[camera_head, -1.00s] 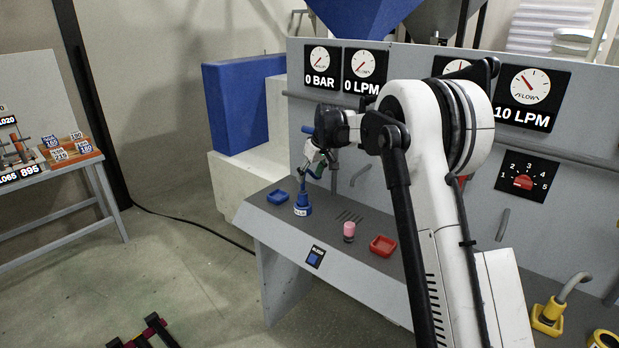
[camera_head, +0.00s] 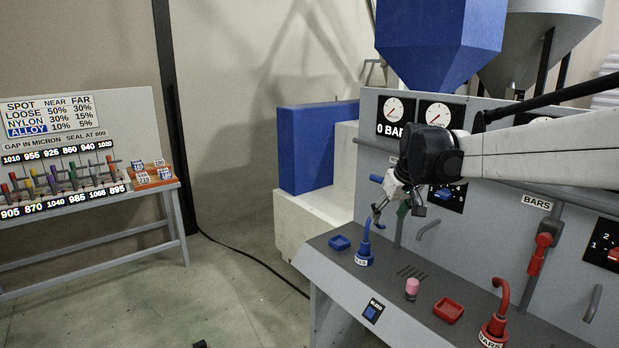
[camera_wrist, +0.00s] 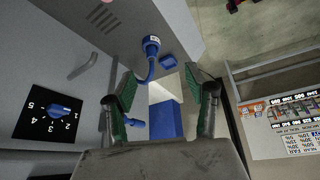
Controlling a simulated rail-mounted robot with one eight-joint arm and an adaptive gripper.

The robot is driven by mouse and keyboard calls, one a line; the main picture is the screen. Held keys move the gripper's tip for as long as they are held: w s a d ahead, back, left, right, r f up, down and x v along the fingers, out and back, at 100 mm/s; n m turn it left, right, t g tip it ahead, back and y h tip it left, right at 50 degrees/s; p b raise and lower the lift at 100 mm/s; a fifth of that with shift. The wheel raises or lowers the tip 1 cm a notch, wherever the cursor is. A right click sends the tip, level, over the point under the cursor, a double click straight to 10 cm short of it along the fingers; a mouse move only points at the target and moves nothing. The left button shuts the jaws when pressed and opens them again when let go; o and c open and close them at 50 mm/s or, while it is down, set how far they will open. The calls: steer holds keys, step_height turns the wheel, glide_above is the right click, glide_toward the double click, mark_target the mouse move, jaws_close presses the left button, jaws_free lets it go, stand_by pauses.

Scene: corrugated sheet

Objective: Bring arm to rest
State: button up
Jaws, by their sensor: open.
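My gripper (camera_head: 391,207) hangs in front of the grey panel, above the machine's ledge and close to the blue hose fitting (camera_head: 364,246). In the wrist view my gripper (camera_wrist: 165,90) has its two green-lined fingers spread wide apart with nothing held between them. The blue fitting (camera_wrist: 150,58) shows beyond the fingers there, apart from them. My arm reaches in from the right of the head view.
The ledge carries a blue tray (camera_head: 340,243), a pink-topped peg (camera_head: 412,287), a red tray (camera_head: 448,310) and a red hose fitting (camera_head: 494,325). A blue box (camera_head: 310,148) stands behind.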

steer(key=s+r+m+t, duration=0.1)
steer(key=s+r+m, duration=0.1)
steer(key=s, duration=1.9)
steer(key=s+f, duration=0.4)
steer(key=s, duration=0.4)
steer(key=s+f+m+t+h, duration=0.1)
steer(key=s+f, duration=0.3)
steer(key=s, duration=0.3)
steer(key=shift+s+a, duration=0.25)
steer(key=shift+s, duration=0.15)
